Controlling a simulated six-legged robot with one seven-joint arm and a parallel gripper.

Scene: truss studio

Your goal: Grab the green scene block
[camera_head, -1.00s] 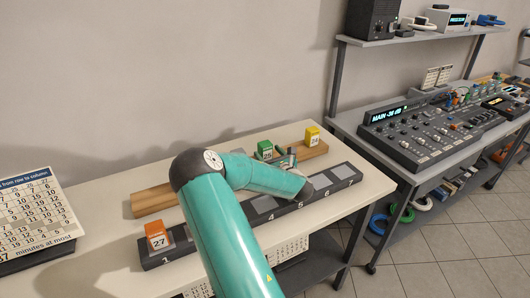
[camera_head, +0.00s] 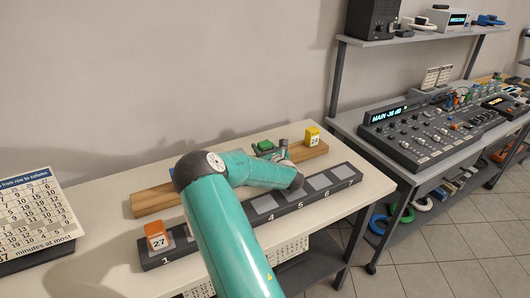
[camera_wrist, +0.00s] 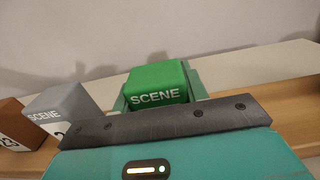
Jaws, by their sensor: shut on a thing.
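The green scene block (camera_head: 265,145) is at the wooden rail on the table, left of the yellow block.
A yellow block (camera_head: 312,136) stands on the wooden rail (camera_head: 155,201) to the right. A grey block (camera_wrist: 62,106) and a brown block (camera_wrist: 14,122) stand left in the wrist view. A dark numbered rack (camera_head: 345,180) lies in front, holding an orange block (camera_head: 157,236).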

